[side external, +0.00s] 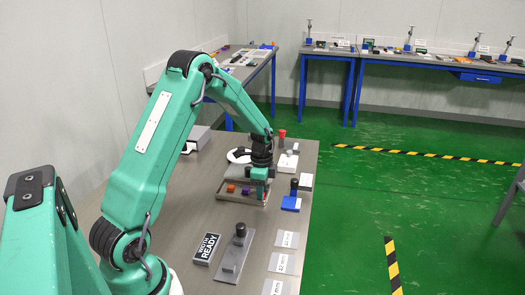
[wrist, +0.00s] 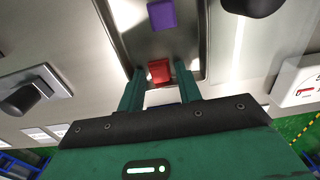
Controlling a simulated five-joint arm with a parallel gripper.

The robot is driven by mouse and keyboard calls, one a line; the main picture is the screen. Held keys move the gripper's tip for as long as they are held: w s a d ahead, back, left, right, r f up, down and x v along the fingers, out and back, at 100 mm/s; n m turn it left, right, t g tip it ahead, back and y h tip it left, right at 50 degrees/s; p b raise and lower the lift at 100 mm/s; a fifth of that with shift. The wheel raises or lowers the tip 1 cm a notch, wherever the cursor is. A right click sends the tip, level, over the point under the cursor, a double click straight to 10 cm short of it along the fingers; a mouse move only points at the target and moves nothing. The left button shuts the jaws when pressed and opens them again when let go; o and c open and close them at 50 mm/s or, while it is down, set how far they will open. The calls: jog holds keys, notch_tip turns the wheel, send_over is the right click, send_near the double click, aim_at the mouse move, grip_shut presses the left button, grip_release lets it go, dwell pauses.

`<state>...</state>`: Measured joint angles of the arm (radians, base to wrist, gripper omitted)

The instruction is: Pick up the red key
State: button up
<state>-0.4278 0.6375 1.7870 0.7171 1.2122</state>
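The red key (wrist: 159,71) is a small red block at the near end of a shallow tray (wrist: 205,45) in the wrist view. My gripper (wrist: 159,67) is open, with one green finger on each side of the red key and a visible gap to each finger. A purple block (wrist: 161,14) lies farther along the tray. In the side view my gripper (side external: 261,190) points down at the right end of the tray (side external: 238,200). The red key cannot be made out there; my gripper probably hides it. An orange block (side external: 231,187) and the purple block (side external: 246,190) show in the tray.
A blue block with a black knob (side external: 291,201) stands right of the tray. A grey block with a black knob (side external: 235,251), a READY sign (side external: 206,248) and white labels (side external: 288,239) lie in front.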

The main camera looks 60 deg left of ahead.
jog(key=c, duration=0.7)
jog(key=shift+c, duration=0.2)
jog(key=shift+r, duration=0.15)
jog(key=shift+r, duration=0.5)
notch_tip(320, 180, up, 3)
jog(key=shift+d+r, duration=0.1)
jog(key=shift+d, duration=0.05)
jog(key=s+d+r, duration=0.1)
jog(key=d+r, duration=0.5)
jog(key=d, duration=0.5)
jog(key=shift+s+d+r, duration=0.15)
jog(key=shift+s+r, duration=0.05)
jog(key=shift+r, duration=0.05)
